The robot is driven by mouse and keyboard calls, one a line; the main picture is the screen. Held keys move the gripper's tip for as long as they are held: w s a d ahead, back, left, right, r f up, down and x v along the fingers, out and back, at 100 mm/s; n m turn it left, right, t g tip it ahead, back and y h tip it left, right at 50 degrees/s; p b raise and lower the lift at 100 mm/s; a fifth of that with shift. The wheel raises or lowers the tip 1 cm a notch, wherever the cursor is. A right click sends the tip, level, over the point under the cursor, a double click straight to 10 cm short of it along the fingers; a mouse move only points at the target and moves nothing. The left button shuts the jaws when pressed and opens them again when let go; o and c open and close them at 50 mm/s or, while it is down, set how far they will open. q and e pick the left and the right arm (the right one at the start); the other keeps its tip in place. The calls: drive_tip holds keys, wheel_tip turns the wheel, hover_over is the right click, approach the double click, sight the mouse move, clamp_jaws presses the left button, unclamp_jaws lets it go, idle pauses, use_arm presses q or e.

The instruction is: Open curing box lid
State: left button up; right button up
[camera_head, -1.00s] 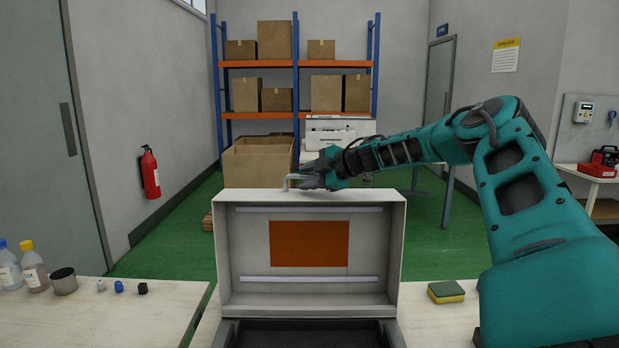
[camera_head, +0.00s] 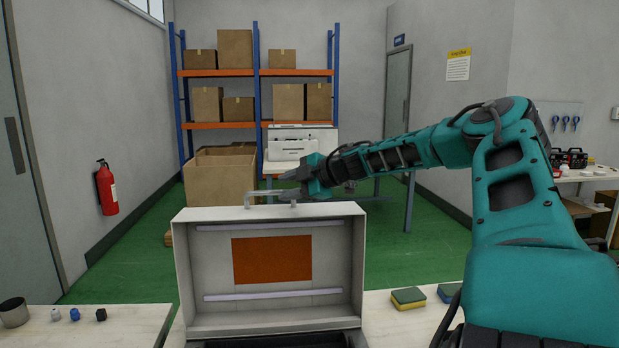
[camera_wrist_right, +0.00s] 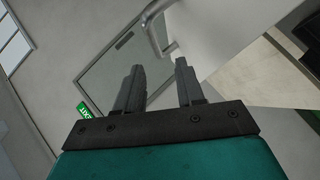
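The curing box's white lid (camera_head: 185,270) stands upright in the head view, its inside facing me with an orange-brown panel (camera_head: 272,260). A metal handle (camera_head: 248,198) sits on its top edge. My right gripper (camera_head: 284,184) is just above and behind that edge, beside the handle. In the right wrist view the gripper (camera_wrist_right: 158,78) has its two fingers apart with nothing between them. The handle (camera_wrist_right: 153,30) lies beyond the fingertips, beside the pale lid (camera_wrist_right: 220,35). The box's dark lower part is mostly cut off at the bottom. My left gripper is not in view.
A light table with sponges (camera_head: 408,298) is right of the box. Another table (camera_head: 125,325) at left holds a metal cup (camera_head: 14,312) and small items. A cardboard box (camera_head: 220,180), a white machine (camera_head: 298,145) and shelving (camera_head: 257,100) stand behind.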

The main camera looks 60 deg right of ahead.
drive_tip(key=v, duration=0.3)
drive_tip(key=shift+s+r, duration=0.1)
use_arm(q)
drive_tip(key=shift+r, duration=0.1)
use_arm(e)
drive_tip(key=v, duration=0.3)
idle(0.5)
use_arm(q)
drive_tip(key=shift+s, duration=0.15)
